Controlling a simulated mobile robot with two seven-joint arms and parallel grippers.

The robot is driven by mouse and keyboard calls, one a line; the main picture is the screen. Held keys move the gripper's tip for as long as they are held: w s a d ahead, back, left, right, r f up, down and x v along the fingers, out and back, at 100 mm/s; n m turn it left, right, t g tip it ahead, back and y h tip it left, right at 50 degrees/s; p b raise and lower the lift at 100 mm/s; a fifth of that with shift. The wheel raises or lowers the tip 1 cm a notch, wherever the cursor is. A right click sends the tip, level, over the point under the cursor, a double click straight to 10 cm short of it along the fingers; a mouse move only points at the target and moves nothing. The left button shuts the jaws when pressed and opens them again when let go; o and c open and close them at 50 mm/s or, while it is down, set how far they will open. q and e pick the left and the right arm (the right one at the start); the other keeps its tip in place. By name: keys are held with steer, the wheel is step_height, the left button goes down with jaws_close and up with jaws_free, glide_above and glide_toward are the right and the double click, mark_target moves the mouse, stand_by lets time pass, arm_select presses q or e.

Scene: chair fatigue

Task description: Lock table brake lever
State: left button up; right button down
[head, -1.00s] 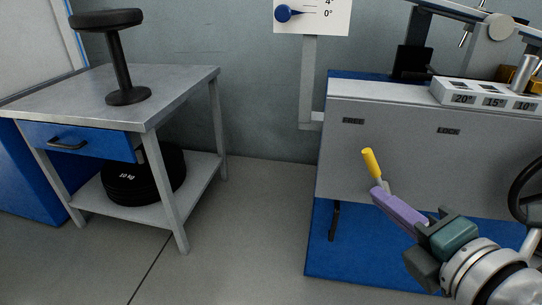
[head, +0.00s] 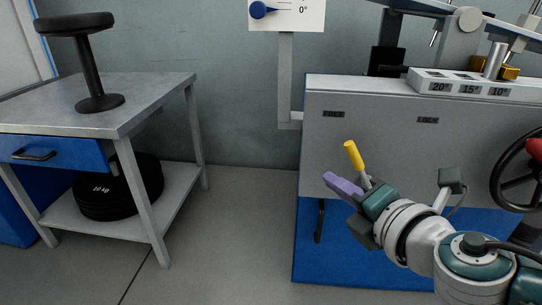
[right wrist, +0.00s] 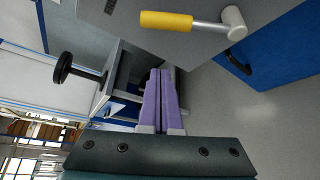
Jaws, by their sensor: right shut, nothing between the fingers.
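The brake lever (head: 354,156) has a yellow grip on a grey metal rod and stands out from the front of the grey table panel (head: 400,160). It leans up and slightly left, toward the left of two small dark labels. My right gripper (head: 328,178) has purple fingers, shut and empty, just left of and below the yellow grip. Its forearm hides the lever's base in the head view. In the right wrist view the lever (right wrist: 166,21) lies across the top, apart from the shut fingertips (right wrist: 160,72). My left gripper is out of view.
The left label (head: 333,114) and the LOCK label (head: 427,120) are on the panel. A black handwheel (head: 497,178) with a red knob is at the right. A grey side table (head: 150,95) with a black stool-like stand is at the left. Floor between is clear.

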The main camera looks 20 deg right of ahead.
mark_target(353, 166)
steer(key=d, duration=0.1)
steer(key=w+d, duration=0.1)
steer(key=w+d+r, duration=0.1)
steer(key=shift+d+r, duration=0.1)
steer(key=shift+d, duration=0.15)
stand_by(0.4)
steer(key=shift+s+d+r+m+b, duration=0.1)
steer(key=shift+s+d+m+b, duration=0.15)
steer(key=shift+b, duration=0.45)
